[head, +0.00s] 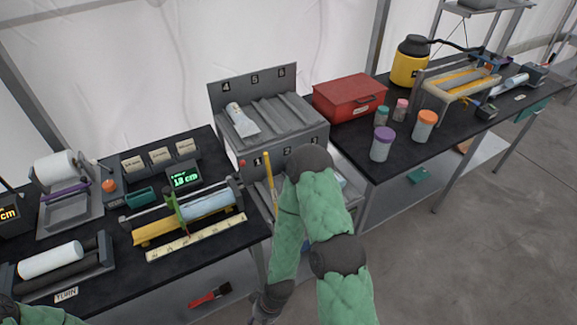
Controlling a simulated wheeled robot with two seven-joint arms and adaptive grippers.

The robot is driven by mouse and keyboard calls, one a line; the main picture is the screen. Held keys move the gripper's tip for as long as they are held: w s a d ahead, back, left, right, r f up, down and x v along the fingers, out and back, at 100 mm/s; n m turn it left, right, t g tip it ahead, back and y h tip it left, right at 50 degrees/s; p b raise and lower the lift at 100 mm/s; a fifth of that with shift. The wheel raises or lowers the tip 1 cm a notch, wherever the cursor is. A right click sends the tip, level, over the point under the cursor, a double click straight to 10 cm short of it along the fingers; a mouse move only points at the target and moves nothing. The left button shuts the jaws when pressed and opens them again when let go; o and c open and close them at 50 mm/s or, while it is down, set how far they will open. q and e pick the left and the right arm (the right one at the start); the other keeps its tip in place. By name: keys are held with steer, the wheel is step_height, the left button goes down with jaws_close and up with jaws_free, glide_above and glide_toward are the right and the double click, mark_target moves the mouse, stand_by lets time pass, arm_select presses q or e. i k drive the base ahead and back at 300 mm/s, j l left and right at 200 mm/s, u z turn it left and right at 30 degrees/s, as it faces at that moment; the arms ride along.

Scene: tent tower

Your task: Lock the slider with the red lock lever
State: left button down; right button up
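A measuring fixture (188,212) stands on the left black table. A clear tube or roll (208,203) lies in it, above a yellow rail (155,235). A green upright slider (171,203) sits across the rail. A small red part, perhaps the lock lever (187,233), shows low beside the slider; it is too small to tell its position. A yellow ruler (197,237) lies in front. Only my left arm's sleeve shows at bottom left, so that gripper is hidden.
A green display (185,179) reading about 18 cm stands behind the fixture. A white roll (50,259) lies on a stand at left. A grey numbered rack (270,146) stands right of the table. A red toolbox (350,96) and several jars are on the right table.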

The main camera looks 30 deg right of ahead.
mark_target(243, 163)
steer(key=z, duration=0.75)
